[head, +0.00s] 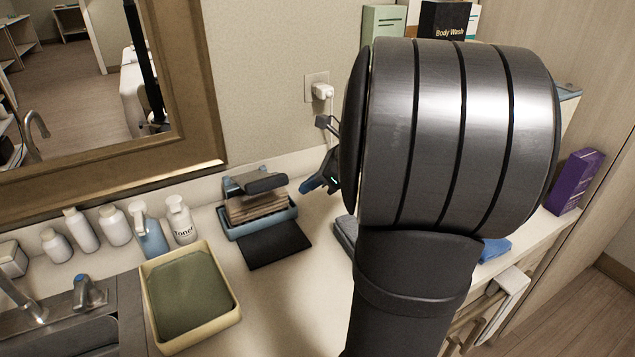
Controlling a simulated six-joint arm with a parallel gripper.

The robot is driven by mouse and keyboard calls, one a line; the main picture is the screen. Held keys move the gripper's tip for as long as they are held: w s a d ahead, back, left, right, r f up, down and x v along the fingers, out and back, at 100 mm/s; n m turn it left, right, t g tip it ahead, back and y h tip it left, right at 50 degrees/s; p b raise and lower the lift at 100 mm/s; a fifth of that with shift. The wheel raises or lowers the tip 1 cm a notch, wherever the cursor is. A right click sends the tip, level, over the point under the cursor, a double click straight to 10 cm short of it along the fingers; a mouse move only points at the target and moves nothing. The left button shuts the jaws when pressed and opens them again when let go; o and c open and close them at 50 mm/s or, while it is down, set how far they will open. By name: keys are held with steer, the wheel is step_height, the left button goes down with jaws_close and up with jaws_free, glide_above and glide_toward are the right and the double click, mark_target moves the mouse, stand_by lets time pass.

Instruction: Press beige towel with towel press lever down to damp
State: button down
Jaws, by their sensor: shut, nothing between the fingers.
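The towel press stands on the counter against the back wall, with a blue base tray (232,230) and a dark padded top (266,184). The beige towel (258,205) lies folded in layers in the tray, under the dark top. I cannot make out the lever clearly; a grey part shows at the back of the press. My gripper (308,187) is shut and empty, just right of the press, with a small gap between them. My large arm link hides much of the gripper and the counter to the right.
A black mat (274,243) lies in front of the press. A cream tray with a green pad (190,293) sits left, beside the sink (75,330). Several bottles line the wall, including a toner bottle (181,220). Grey and blue cloths lie partly hidden right. A plug (322,90) is on the wall.

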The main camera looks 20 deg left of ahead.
mark_target(285, 177)
steer(key=shift+w+a+r, duration=0.15)
steer(key=shift+a+r, duration=0.05)
steer(key=shift+a, duration=0.65)
steer(key=shift+w+a+r, duration=0.15)
steer(key=shift+a+r, duration=0.05)
steer(key=shift+a, duration=0.65)
steer(key=shift+w+a+r, duration=0.15)
steer(key=shift+a+r, duration=0.05)
steer(key=shift+a, duration=0.65)
steer(key=shift+w+a+r, duration=0.3)
steer(key=shift+r, duration=0.3)
steer(key=shift+w+a+r, duration=0.3)
steer(key=shift+r, duration=0.3)
steer(key=w+a+r, duration=0.1)
steer(key=r, duration=0.1)
steer(key=shift+w+a+r, duration=0.35)
steer(key=shift+s+d+f, duration=0.5)
steer(key=shift+f, duration=0.1)
steer(key=shift+d+r, duration=0.1)
steer(key=shift+v, duration=2.85)
